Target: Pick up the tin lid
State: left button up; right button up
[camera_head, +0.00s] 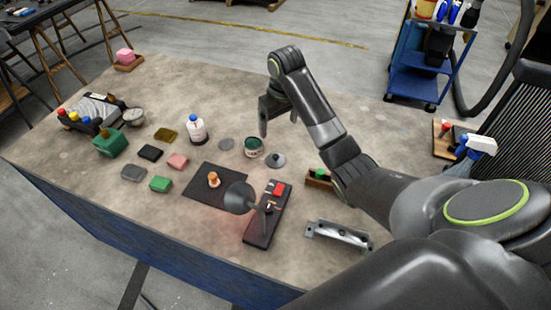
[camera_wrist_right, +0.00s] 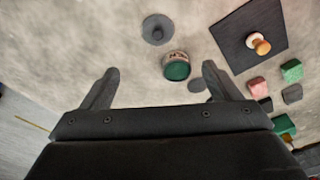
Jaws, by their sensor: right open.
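A small green tin (camera_head: 254,148) with a pale label stands near the middle of the bench; it also shows in the right wrist view (camera_wrist_right: 176,67). A flat plain grey disc (camera_head: 226,144) lies left of the tin, and a darker round disc with a central knob (camera_head: 277,160) lies to its right. I cannot tell for sure which disc is the tin lid. My right gripper (camera_head: 278,124) is open and empty above the bench, behind the tin. In the wrist view, the knobbed disc (camera_wrist_right: 157,29) is clear, while a finger partly covers the plain disc (camera_wrist_right: 196,86). My left gripper is out of view.
A white bottle with a blue cap (camera_head: 196,131) stands left of the plain disc. A dark mat (camera_head: 200,186) bears an orange-brown knobbed piece (camera_head: 213,180). A grey cone-headed lamp (camera_head: 239,198) stands in front. Several coloured blocks lie left.

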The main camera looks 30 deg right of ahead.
notch_tip(320, 180, down, 4)
jog(key=b, duration=0.3)
jog(key=p, duration=0.1)
send_over(276, 156)
jog(key=f, duration=0.6)
jog(key=shift+s+a, duration=0.1)
jog(key=shift+s, duration=0.2)
jog(key=shift+f, duration=0.4)
jog(key=shift+f+p, duration=0.35)
jog(key=f+p, duration=0.1)
jog(key=f, duration=0.2)
jog(key=shift+w+f, duration=0.15)
jog(key=shift+w, duration=0.05)
jog(key=shift+f, duration=0.55)
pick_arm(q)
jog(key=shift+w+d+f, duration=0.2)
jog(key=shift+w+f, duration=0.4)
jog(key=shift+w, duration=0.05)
pick_arm(e)
jog(key=shift+c, duration=0.4)
